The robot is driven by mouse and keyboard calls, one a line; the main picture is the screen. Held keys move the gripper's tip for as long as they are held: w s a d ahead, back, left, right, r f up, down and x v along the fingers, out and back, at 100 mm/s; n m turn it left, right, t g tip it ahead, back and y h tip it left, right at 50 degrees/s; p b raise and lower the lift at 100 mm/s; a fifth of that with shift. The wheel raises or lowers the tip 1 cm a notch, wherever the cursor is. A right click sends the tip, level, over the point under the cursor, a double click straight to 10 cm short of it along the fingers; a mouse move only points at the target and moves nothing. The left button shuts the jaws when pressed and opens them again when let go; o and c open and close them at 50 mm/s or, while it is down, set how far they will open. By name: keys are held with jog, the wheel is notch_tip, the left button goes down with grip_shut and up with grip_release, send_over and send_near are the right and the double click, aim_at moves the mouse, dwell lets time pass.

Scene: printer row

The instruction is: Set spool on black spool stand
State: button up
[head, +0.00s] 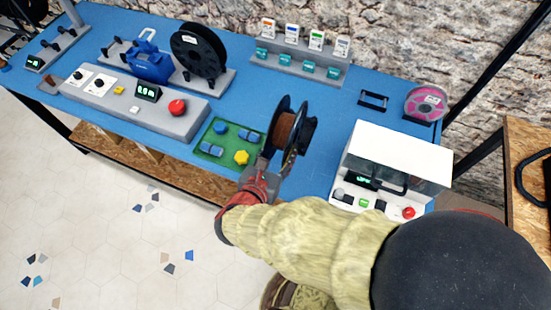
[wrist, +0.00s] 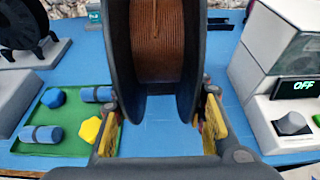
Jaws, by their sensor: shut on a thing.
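A spool with black flanges and brown filament (head: 287,128) is held upright above the front of the blue table. My gripper (head: 270,163) is shut on its lower part. In the wrist view the spool (wrist: 157,45) fills the upper middle, with the fingers of my gripper (wrist: 160,125) on either side of its flanges. An empty black stand (head: 373,100), a low open frame, sits on the table behind and to the right of the spool. A little of it seems to show right of the spool in the wrist view (wrist: 218,22).
A pink spool (head: 425,102) stands at the back right. A white machine (head: 396,155) stands at the front right. A green tray (head: 228,141) with blue and yellow parts lies left of my gripper. A grey rack (head: 300,62) with cards stands at the back. Blue table lies bare around the black stand.

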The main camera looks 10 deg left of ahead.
jog(key=x, duration=0.4)
jog(key=r+b+x, duration=0.1)
jog(key=x, duration=0.2)
jog(key=b+x, duration=0.1)
jog(key=x, duration=0.3)
jog(key=shift+w+d+r, duration=0.1)
jog(key=shift+w+r, duration=0.15)
jog(key=shift+w, duration=0.4)
jog(key=o, duration=1.5)
jog(key=shift+f, duration=0.1)
